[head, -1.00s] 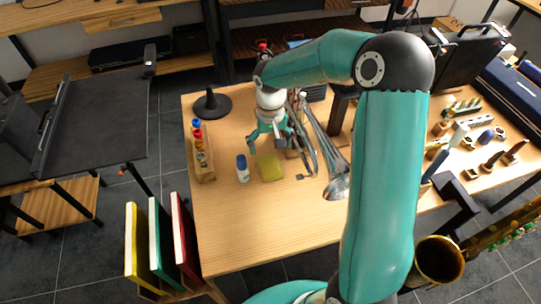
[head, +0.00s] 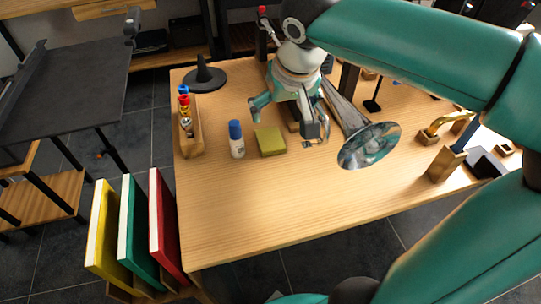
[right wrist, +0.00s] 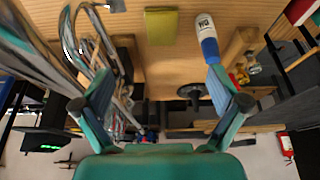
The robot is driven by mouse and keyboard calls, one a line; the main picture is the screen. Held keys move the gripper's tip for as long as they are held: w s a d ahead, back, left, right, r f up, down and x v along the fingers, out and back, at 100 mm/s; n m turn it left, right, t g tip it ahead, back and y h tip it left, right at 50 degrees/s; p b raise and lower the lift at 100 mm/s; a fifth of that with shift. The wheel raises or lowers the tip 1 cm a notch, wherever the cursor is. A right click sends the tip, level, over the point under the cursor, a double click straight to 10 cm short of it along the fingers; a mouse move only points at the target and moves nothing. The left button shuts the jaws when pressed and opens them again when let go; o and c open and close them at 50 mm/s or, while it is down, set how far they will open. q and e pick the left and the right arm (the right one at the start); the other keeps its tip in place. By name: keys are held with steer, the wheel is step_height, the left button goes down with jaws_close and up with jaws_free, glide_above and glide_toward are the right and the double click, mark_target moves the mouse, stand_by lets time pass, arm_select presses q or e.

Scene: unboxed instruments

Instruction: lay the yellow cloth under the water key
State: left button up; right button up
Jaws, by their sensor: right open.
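The yellow cloth (head: 270,141) is a small folded olive-yellow pad lying flat on the table. It also shows at the top of the right wrist view (right wrist: 161,25). A silver trombone (head: 369,146) lies to its right, bell toward the front; its tubes (right wrist: 40,50) fill the left of the wrist view. I cannot single out the water key on it. My right gripper (head: 288,118) is open and empty, just behind the cloth in the head view, fingers pointing down. In the wrist view its spread fingers (right wrist: 160,82) are apart from the cloth. My left gripper is out of view.
A white bottle with a blue cap (head: 236,140) stands close left of the cloth. A wooden rack of small bottles (head: 190,125) and a black cone stand (head: 204,75) are at the table's left. The front of the table is clear. Coloured books stand off its front left corner.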

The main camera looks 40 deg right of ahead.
steer(key=b, duration=0.3)
glide_toward(272, 143)
steer(key=x, duration=0.2)
steer(key=shift+s+d+f, duration=0.1)
steer(key=shift+s+f, duration=0.05)
steer(key=shift+f, duration=0.3)
steer(key=shift+w+b+x, duration=0.1)
steer(key=shift+b+x, duration=0.15)
steer(key=shift+x, duration=1.3)
steer(key=shift+w+b+x, duration=0.15)
steer(key=shift+b+x, duration=0.1)
steer(key=shift+x, duration=1.3)
steer(key=shift+r, duration=0.1)
steer(key=c, duration=1.1)
